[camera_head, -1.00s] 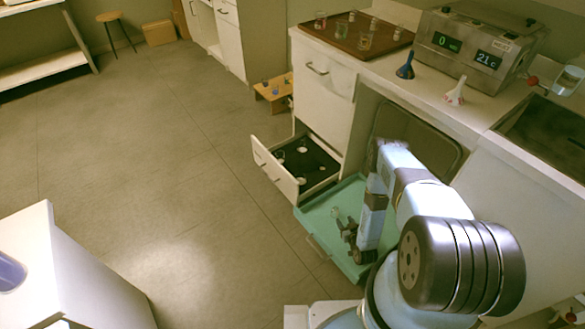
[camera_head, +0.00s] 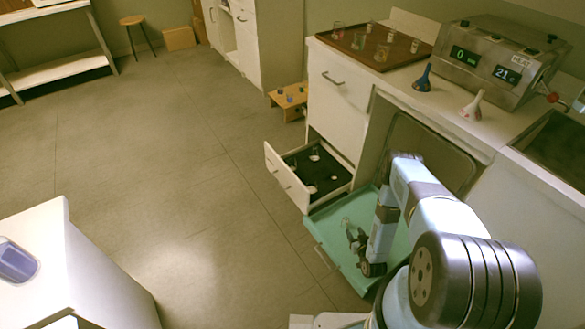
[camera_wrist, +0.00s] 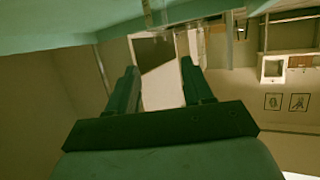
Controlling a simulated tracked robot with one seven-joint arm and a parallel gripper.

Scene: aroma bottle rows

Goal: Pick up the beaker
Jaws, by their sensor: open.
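A small clear glass object (camera_head: 347,223), which looks like a beaker, stands on the teal pulled-out shelf (camera_head: 330,222) low under the counter. My gripper (camera_head: 353,236) is low over this shelf, right beside the glass; whether they touch is unclear. In the wrist view my gripper (camera_wrist: 158,78) shows two dark fingers spread apart with nothing held between them. That view looks upside down, with the teal shelf surface (camera_wrist: 80,30) at the top. A clear glass shape (camera_wrist: 188,16) hangs at its upper edge, beyond the fingertips.
An open drawer (camera_head: 285,183) with several small items sits left of the shelf. Above, the counter holds a brown tray (camera_head: 350,45) of glassware, a blue funnel (camera_head: 423,80), a white funnel (camera_head: 472,107) and a metal device (camera_head: 500,58). Open floor lies left.

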